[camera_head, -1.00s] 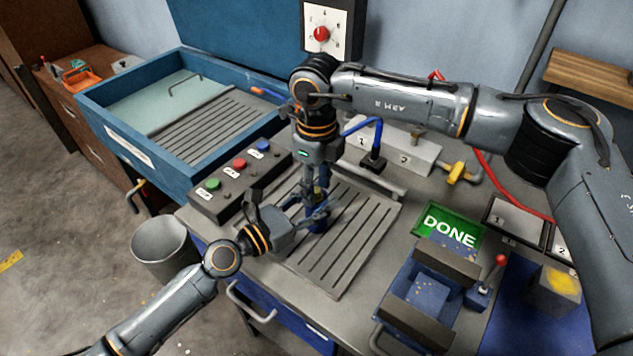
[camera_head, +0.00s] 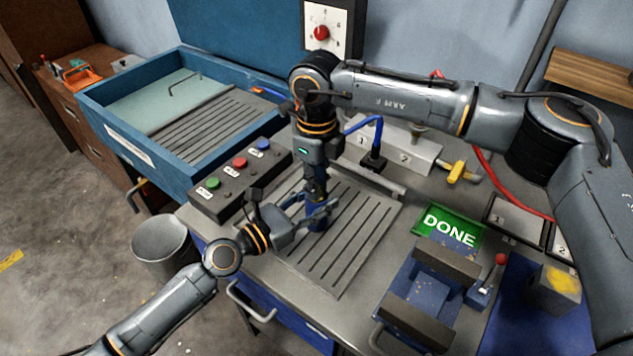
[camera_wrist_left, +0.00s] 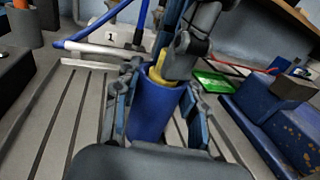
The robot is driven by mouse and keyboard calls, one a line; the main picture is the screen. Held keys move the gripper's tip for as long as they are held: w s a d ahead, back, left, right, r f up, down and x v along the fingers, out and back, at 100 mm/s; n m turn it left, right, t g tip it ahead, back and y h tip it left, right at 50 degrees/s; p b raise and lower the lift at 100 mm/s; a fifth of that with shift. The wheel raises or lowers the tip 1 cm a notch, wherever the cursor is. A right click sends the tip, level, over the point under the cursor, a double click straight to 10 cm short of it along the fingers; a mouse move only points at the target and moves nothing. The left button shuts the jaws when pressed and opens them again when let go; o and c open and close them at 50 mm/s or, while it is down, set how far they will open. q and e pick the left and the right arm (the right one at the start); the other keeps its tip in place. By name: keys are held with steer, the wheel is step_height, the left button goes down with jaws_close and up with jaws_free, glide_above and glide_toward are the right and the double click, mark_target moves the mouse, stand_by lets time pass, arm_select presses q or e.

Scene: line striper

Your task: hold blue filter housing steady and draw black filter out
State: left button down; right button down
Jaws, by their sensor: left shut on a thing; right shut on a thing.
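The blue filter housing (camera_head: 317,222) stands upright on the slotted plate; it also shows in the left wrist view (camera_wrist_left: 155,112). My left gripper (camera_head: 316,212) is shut on the housing, with one finger on each side of its wall. My right gripper (camera_head: 317,192) points straight down from above, its fingers closed at the housing's mouth. The black filter between those fingers is mostly hidden; I cannot tell how deep it sits. A yellow piece (camera_wrist_left: 158,64) shows at the mouth in the left wrist view.
The slotted plate (camera_head: 355,245) has free room right of the housing. A button box (camera_head: 238,185) stands to the left, a numbered block (camera_head: 425,158) behind. A green DONE pad (camera_head: 450,227) and a blue vise (camera_head: 430,290) lie to the right.

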steer(key=shift+r, duration=0.55)
step_height(320, 180, up, 11)
steer(key=shift+f, duration=0.2)
stand_by(1.6)
arm_select(q)
steer(key=c, duration=0.7)
jaws_free()
steer(key=v, duration=1.2)
